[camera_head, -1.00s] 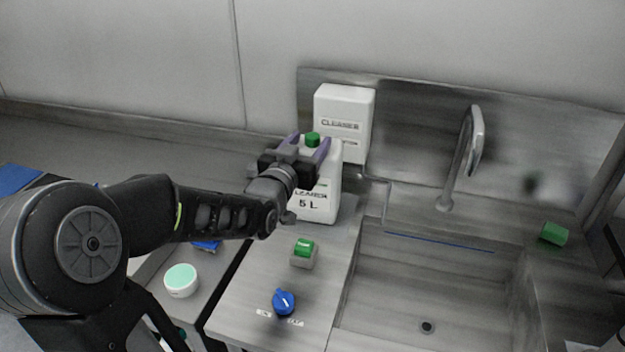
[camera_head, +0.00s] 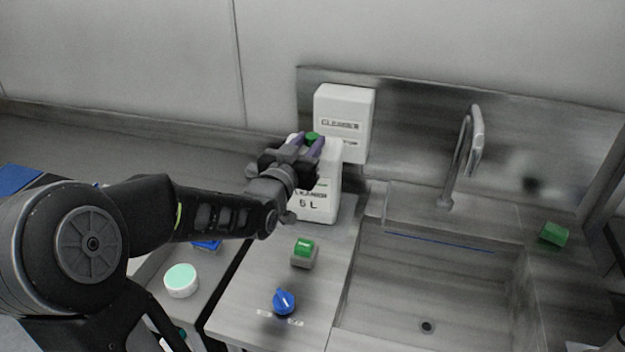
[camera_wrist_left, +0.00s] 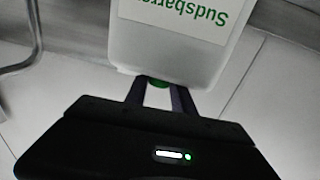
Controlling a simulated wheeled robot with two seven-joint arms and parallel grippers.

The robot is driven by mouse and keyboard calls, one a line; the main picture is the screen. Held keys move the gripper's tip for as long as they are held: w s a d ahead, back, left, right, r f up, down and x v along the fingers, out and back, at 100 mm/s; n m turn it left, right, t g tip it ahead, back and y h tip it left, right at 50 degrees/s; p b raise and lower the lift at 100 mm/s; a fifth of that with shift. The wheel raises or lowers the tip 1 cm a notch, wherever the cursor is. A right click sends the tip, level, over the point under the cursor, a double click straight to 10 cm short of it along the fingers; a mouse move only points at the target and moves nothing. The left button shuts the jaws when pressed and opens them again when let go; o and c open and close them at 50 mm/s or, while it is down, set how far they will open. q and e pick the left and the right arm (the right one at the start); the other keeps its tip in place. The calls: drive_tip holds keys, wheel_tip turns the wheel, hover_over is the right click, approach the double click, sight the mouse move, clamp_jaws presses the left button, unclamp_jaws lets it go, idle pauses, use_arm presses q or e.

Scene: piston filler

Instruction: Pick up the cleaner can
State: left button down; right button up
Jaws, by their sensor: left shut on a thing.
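The cleaner can (camera_head: 321,205) is a white 5 L container with a green cap (camera_head: 313,137). It stands upright on the steel counter left of the sink, partly hidden by my left gripper. My left gripper (camera_head: 309,144) is shut on the green cap, with a purple finger on each side. My right gripper is not in view.
A white cleaner box (camera_head: 343,120) is on the steel backsplash close behind the can. The tap (camera_head: 468,155) and sink (camera_head: 430,285) are to the right. A white-and-mint round item (camera_head: 181,280) sits at left.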

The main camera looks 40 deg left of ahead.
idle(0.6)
use_arm(q)
drive_tip(key=shift+r, duration=0.2)
drive_tip(key=shift+r, duration=0.1)
drive_tip(key=shift+r, duration=0.6)
wheel_tip(320, 180, up, 9)
drive_tip(key=shift+f, duration=0.15)
idle(0.4)
